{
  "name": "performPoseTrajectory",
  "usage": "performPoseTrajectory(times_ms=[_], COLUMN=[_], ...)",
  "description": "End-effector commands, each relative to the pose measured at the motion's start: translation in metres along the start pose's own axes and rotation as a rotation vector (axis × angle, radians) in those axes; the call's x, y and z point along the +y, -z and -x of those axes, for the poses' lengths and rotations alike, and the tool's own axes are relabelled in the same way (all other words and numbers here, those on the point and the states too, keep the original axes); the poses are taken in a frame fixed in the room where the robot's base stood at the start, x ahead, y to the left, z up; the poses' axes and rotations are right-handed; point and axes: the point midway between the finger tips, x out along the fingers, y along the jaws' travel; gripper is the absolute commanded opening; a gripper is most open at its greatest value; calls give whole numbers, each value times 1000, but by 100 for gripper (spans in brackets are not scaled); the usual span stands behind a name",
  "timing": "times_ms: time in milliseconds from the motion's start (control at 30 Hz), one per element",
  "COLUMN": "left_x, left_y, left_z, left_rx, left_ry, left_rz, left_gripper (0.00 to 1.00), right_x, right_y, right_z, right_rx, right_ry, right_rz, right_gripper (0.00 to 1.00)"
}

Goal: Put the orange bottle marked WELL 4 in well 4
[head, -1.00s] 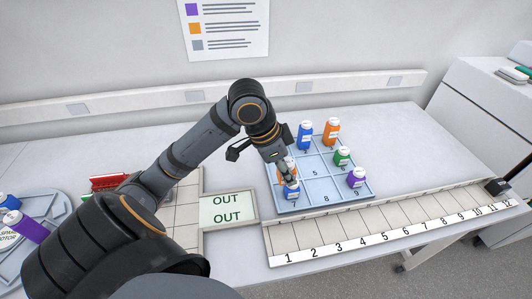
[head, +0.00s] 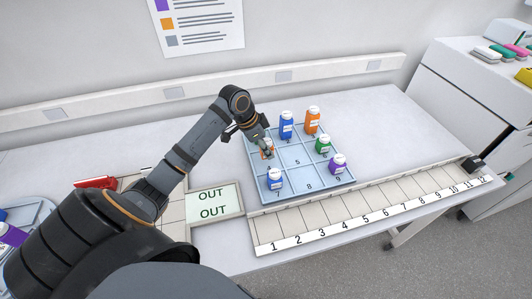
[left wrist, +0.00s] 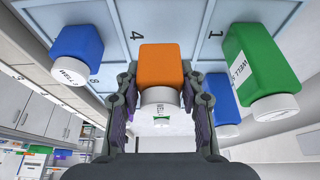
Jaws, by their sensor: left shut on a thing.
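The orange bottle (head: 268,152) is at the left side of the blue numbered tray (head: 312,201), at well 4. My left gripper (head: 265,147) is shut on it. In the left wrist view the orange bottle (left wrist: 160,62) sits between both fingers (left wrist: 160,95), its white cap toward the camera. The number 4 is printed just beside it. The lettering on its cap is too small to read fully. I cannot tell whether its base rests on the well floor. My right gripper is out of view.
A blue bottle (head: 275,179) stands in front of it, at well 7. A green bottle (left wrist: 255,62) is close on the other side, near the number 1. Blue (head: 286,124), orange (head: 312,121), green (head: 323,146) and purple (head: 338,164) bottles stand elsewhere. Well 5 is clear.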

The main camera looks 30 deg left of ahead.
Motion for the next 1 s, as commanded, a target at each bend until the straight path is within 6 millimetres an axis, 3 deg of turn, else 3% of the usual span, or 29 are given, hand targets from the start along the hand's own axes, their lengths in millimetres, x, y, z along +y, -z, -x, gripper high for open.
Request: performPoseTrajectory(times_ms=[233, 567, 600, 733, 1000], left_x=[-2, -2, -2, -2, -2], left_y=[-12, -14, -14, -14, -14], left_z=[-30, -35, -35, -34, -34], left_rx=[-1, -1, -1, -1, -1], left_ry=[-3, -1, -1, -1, -1], left_rz=[1, 0, 0, 0, 0], left_gripper=[9, 9, 43, 60, 61], right_x=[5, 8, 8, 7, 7], right_y=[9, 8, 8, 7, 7], right_z=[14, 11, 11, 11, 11], right_rx=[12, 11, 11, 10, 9], right_ry=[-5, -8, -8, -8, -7], right_rz=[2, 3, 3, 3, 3], right_gripper=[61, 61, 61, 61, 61])
